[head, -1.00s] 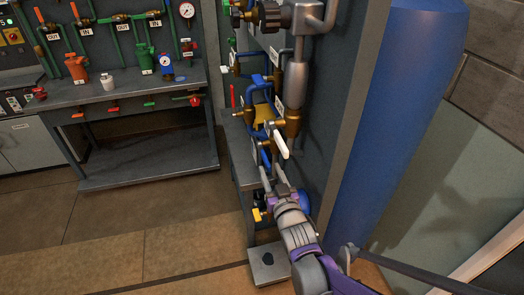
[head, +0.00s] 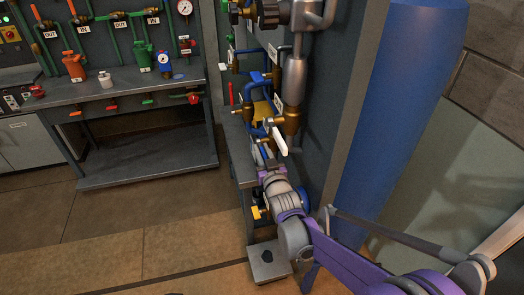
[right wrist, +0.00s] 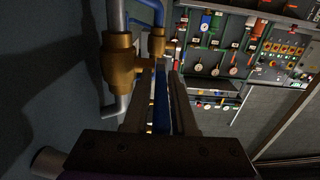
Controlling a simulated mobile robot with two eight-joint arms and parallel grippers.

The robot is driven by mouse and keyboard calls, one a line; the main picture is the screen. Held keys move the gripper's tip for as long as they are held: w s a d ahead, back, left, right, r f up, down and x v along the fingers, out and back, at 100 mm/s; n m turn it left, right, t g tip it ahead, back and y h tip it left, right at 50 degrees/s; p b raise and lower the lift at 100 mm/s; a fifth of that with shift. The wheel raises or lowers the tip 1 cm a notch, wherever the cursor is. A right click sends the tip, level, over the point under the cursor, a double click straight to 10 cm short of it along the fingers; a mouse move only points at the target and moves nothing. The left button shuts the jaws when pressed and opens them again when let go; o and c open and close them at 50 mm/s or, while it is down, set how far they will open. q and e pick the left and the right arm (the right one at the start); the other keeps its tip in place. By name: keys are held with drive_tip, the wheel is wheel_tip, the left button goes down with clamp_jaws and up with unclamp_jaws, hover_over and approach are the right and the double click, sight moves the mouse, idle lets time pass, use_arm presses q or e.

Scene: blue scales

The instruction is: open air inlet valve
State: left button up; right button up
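Blue-handled and white-handled valves sit on the pipework on the dark panel. A white lever (head: 280,144) hangs down at an angle from a brass valve body (head: 291,117). My right gripper (head: 261,155) is just below and left of it, reaching up to the pipes. In the right wrist view, a narrow blue lever (right wrist: 161,103) lies between the fingers of my right gripper (right wrist: 160,90), which stand apart. A gap shows beside the lever; contact is unclear. A brass fitting (right wrist: 117,63) is close on the left. No label names the air inlet valve legibly. My left gripper is out of view.
A large blue cylinder (head: 405,110) stands right of the pipe panel. The floor (head: 150,235) between is clear.

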clamp_jaws()
idle(1.1)
